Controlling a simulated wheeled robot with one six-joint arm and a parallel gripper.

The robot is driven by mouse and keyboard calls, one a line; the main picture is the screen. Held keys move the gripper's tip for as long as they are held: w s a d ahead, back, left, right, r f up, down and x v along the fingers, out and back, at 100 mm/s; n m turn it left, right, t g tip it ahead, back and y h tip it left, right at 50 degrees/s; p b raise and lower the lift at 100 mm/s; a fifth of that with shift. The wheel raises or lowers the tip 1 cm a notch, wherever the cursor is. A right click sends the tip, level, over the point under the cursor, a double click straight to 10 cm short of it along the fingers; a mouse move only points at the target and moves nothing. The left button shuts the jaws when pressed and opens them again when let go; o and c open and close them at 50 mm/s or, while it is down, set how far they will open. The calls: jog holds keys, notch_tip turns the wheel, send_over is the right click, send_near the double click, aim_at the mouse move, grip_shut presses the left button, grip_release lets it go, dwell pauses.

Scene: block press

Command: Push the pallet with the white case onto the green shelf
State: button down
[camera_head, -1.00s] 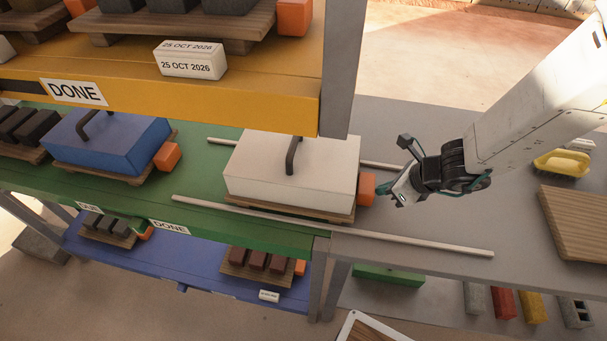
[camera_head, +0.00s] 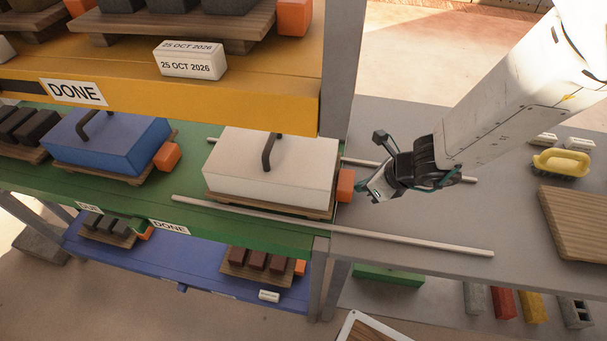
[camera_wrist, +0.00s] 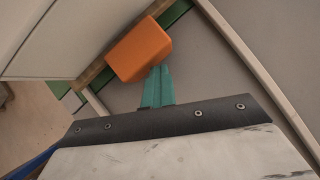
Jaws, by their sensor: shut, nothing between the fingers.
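The white case (camera_head: 285,172) with a dark handle sits on a wooden pallet (camera_head: 262,207). The pallet lies between two pale rails on the green shelf (camera_head: 140,200), with its right end close to the shelf's right edge. An orange block (camera_head: 346,185) is at the pallet's right end; it also shows in the wrist view (camera_wrist: 139,50). My gripper (camera_head: 366,198) is shut and empty, its tips at the orange block's right side. In the wrist view the green fingertips (camera_wrist: 158,88) meet the block's lower edge.
A front rail (camera_head: 420,241) and a back rail run onto the grey table (camera_head: 400,220). A blue case (camera_head: 105,145) on its pallet stands further left, with a gap between. The yellow shelf (camera_head: 240,95) and its grey post (camera_head: 342,70) rise above. A yellow-handled brush (camera_head: 562,162) lies right.

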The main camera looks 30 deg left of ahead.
aim_at(334, 160)
jog(key=shift+s+a, duration=0.55)
jog(key=shift+a, duration=1.25)
jog(key=shift+s+a, duration=0.6)
jog(key=shift+a, duration=1.15)
jog(key=shift+s+a, duration=0.55)
jog(key=shift+a, duration=1.25)
jog(key=shift+w+d, duration=0.2)
jog(key=shift+d, duration=0.45)
jog(key=shift+w+d+r, duration=0.1)
jog(key=shift+d+r, duration=0.2)
jog(key=shift+r, duration=0.7)
jog(key=shift+w+d+r, duration=0.1)
jog(key=shift+d+r, duration=0.25)
jog(key=shift+r, duration=0.65)
jog(key=shift+w+d+r, duration=0.1)
jog(key=shift+d+r, duration=0.2)
jog(key=shift+r, duration=0.7)
